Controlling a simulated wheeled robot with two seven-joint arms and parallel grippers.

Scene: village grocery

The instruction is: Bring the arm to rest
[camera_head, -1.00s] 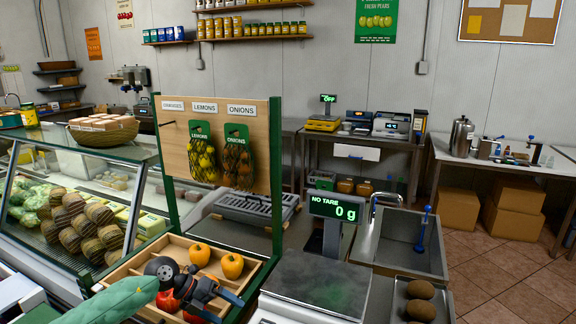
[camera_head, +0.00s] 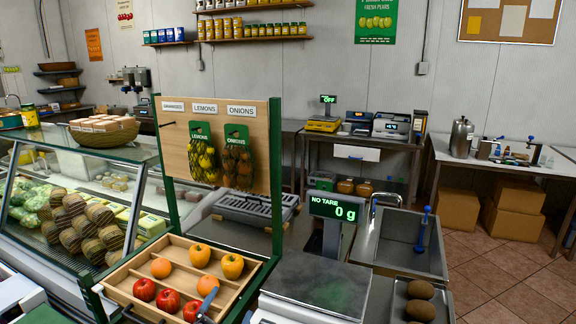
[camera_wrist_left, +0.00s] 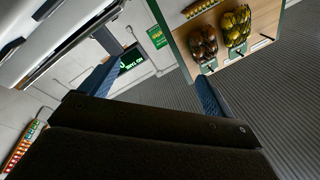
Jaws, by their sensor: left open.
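My left gripper (camera_wrist_left: 152,84) is open and empty in the left wrist view, its two blue fingers apart. In the head view only a blue fingertip (camera_head: 208,301) of it shows at the bottom, in front of the wooden fruit tray (camera_head: 128,272). The rest of that arm is out of the picture. My right gripper is in neither view.
The tray holds red apples (camera_head: 168,300) and orange and yellow fruit (camera_head: 232,266). A peg board (camera_head: 262,150) with net bags (camera_head: 237,160) stands behind it. A scale (camera_head: 318,285) is at its right, a glass display case (camera_head: 105,155) at its left.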

